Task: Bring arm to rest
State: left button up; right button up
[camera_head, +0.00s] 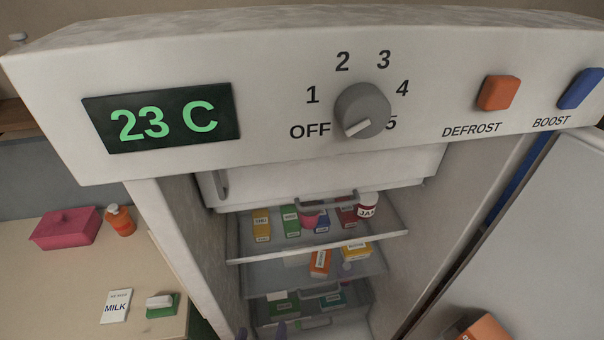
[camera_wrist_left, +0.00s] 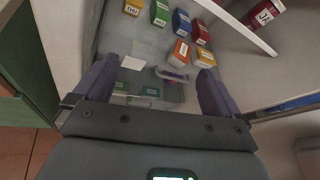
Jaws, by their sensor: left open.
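My left gripper (camera_head: 261,331) shows only as purple fingertips at the bottom edge of the head view, in front of the open fridge's lower part. In the left wrist view the left gripper (camera_wrist_left: 157,72) has its two purple fingers spread wide, with nothing held between them. The fridge shelves with small cartons lie beyond the fingers. My right gripper is in neither view.
The fridge (camera_head: 130,60) has a knob (camera_head: 362,108) on its top panel. Its door (camera_head: 530,230) stands open at right, with an orange item (camera_head: 487,327) near it. A counter (camera_head: 70,285) at left holds a pink box (camera_head: 65,228), an orange bottle (camera_head: 120,221), a milk carton (camera_head: 116,306) and a butter dish (camera_head: 162,305).

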pick_arm(q)
jog(key=s+a+f+n+g+y, duration=0.1)
jog(key=s+a+n+g, duration=0.6)
jog(key=n, duration=0.8)
jog(key=s+a+f+n+g, duration=0.1)
jog(key=s+a+n+g, duration=0.3)
jog(key=s+n, duration=0.8)
notch_tip(320, 180, up, 20)
jog(key=w+a+n+p, duration=0.1)
jog(key=w+n+p, duration=0.1)
jog(key=p, duration=1.8)
jog(key=shift+w+a+r+n+t, duration=0.15)
jog(key=shift+w+r+n+t, duration=0.2)
jog(key=shift+n, duration=0.55)
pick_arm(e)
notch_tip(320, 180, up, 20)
pick_arm(q)
jog(key=shift+f, duration=0.1)
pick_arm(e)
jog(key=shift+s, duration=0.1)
